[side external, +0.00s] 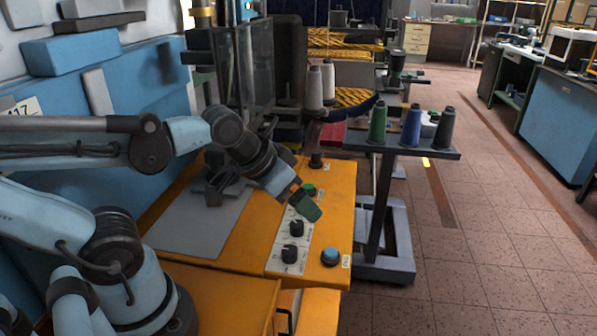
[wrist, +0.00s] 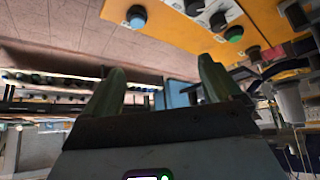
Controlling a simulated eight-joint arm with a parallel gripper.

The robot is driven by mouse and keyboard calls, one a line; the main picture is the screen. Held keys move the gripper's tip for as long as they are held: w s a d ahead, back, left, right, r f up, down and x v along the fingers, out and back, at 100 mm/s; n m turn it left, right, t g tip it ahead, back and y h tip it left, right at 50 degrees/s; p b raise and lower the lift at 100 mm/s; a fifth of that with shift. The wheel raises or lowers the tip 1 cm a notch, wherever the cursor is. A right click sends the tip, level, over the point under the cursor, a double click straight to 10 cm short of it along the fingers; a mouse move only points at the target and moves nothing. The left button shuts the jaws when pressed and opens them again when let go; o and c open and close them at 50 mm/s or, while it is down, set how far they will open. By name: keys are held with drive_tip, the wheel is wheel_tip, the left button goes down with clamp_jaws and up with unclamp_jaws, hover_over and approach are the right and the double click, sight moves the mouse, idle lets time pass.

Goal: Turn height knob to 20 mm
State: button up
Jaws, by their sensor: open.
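A white control panel (side external: 278,255) on the yellow machine top carries two black knobs, a nearer one (side external: 290,254) and a farther one (side external: 296,228). In the wrist view the black knobs (wrist: 194,7) (wrist: 218,20) show at the top edge. The labels are too small to read, so I cannot tell which one sets height or where it points. My gripper (side external: 309,209) is above the far part of the panel, beyond the knobs and apart from them. In the wrist view my gripper (wrist: 162,66) has its two green fingers spread, with nothing between them.
A blue button (side external: 330,257) sits right of the knobs, and a green button (side external: 309,190) sits beyond my gripper. A grey plate (side external: 195,232) lies to the left. A spool stand (side external: 400,148) with several thread cones stands right of the machine, past its edge.

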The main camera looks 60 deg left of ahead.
sight(290, 249)
drive_tip(key=shift+a+f+m+g, duration=0.15)
drive_tip(key=shift+m+g, duration=0.25)
drive_tip(key=shift+m, duration=0.4)
drive_tip(key=c, duration=0.5)
drive_tip(key=shift+f+m+g, duration=0.1)
drive_tip(key=shift+m+g, duration=0.5)
drive_tip(key=shift+m, duration=0.1)
drive_tip(key=shift+c, duration=0.2)
drive_tip(key=shift+s+a+f+m+g, duration=0.1)
drive_tip(key=shift+f+m+g, duration=0.85)
drive_tip(key=shift+f, duration=1.2)
drive_tip(key=shift+s+a+f+m+g, duration=0.15)
drive_tip(key=shift+f+m+g, duration=0.75)
drive_tip(key=shift+f, duration=1.25)
drive_tip(key=shift+w+a+f+m+g, duration=0.1)
drive_tip(key=shift+f+m+g, duration=0.55)
drive_tip(key=shift+f+m, duration=1.05)
drive_tip(key=shift+f+n, duration=0.45)
drive_tip(key=shift+c, duration=0.3)
drive_tip(key=c, duration=1)
